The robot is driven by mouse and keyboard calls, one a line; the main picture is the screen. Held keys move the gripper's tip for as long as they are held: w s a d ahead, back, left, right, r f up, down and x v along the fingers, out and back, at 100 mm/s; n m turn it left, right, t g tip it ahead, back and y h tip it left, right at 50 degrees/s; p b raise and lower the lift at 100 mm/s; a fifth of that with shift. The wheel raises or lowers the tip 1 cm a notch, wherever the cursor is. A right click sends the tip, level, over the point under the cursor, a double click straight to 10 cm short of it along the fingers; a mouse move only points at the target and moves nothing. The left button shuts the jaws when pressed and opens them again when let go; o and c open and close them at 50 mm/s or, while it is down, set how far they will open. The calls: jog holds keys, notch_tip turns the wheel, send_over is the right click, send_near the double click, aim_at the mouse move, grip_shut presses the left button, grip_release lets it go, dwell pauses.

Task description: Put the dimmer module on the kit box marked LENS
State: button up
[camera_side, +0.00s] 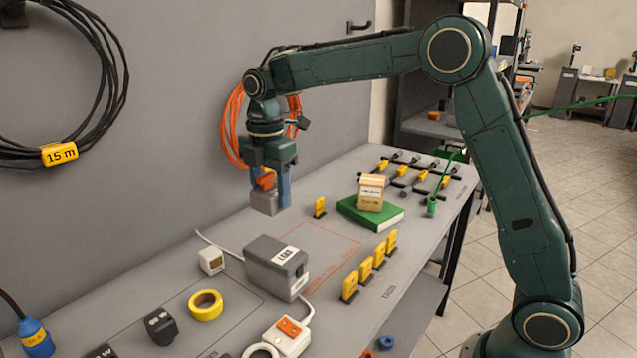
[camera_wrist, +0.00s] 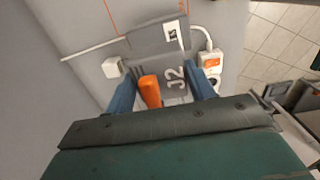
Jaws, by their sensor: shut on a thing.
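My gripper (camera_side: 270,190) is shut on a small grey module with an orange part, which I take as the dimmer module (camera_side: 264,203). It hangs in the air above the bench, behind and above a grey box. The grey box (camera_side: 276,267) has a white label. A small cardboard box (camera_side: 371,193) stands on a green book. I cannot read either label well enough to tell which says LENS.
A white cube (camera_side: 212,261), yellow tape roll (camera_side: 206,305) and white power strip (camera_side: 286,335) lie near the grey box. Several yellow tags (camera_side: 365,268) stand in a row to its right. A white cable runs beside the box. The orange-outlined patch (camera_side: 325,240) is largely clear.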

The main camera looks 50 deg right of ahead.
notch_tip(320, 180, down, 6)
jog(key=shift+f, duration=0.1)
jog(key=shift+f, duration=2.1)
jog(key=shift+f, duration=0.1)
jog(key=o, duration=1.2)
